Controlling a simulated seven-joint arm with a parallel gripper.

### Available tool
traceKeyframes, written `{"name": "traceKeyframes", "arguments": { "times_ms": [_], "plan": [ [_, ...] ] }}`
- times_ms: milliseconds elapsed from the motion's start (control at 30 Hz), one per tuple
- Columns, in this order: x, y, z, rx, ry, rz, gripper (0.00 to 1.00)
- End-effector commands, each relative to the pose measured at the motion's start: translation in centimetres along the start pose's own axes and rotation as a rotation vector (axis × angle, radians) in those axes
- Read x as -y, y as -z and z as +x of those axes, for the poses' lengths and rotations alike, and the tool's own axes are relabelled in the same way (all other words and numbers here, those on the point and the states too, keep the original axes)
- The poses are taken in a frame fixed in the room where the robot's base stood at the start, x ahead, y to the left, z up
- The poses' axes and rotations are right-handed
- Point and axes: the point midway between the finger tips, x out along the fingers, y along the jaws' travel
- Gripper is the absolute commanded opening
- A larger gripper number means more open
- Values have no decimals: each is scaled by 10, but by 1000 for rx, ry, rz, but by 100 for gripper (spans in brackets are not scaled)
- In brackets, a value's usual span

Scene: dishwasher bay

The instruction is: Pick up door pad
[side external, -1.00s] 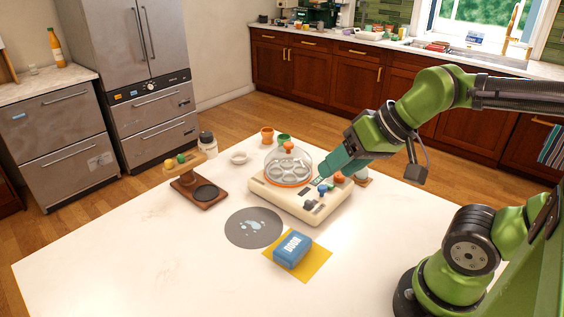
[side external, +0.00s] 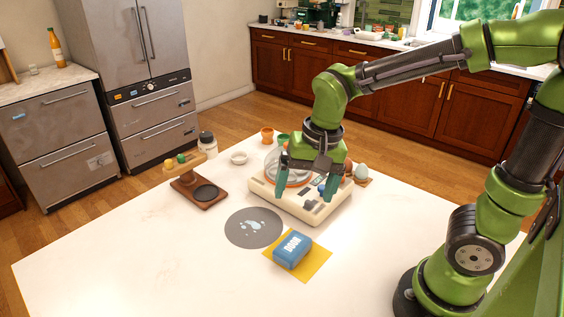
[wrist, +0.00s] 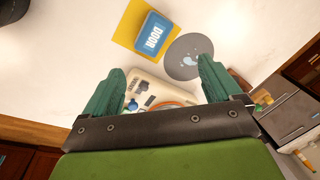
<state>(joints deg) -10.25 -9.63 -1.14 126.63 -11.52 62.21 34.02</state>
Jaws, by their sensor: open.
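The door pad is a blue block (side external: 292,250) with the word DOOR on its top. It lies flat on a yellow square (side external: 318,262) on the white table. In the wrist view the blue pad (wrist: 152,34) is beyond my fingertips, at top centre. My gripper (side external: 306,193) points down over the cream machine, behind the pad and apart from it. Its two teal fingers are spread with nothing between them, and they also show in the wrist view (wrist: 160,68). Nothing hides the pad's top.
The cream machine (side external: 262,196) with a clear dome and several knobs stands below my gripper. A dark grey disc (side external: 240,240) with a drop print lies left of the pad. A brown wooden stand (side external: 190,196) is farther left. The table's front is clear.

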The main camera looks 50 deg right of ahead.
Motion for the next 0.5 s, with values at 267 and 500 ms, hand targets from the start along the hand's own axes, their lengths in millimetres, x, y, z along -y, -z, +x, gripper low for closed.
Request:
{"name": "traceKeyframes", "arguments": {
  "times_ms": [267,500],
  "plan": [
    [14,16,18,-14,-183,576,92],
    [10,15,25,-28,-199,723,92]
  ]
}}
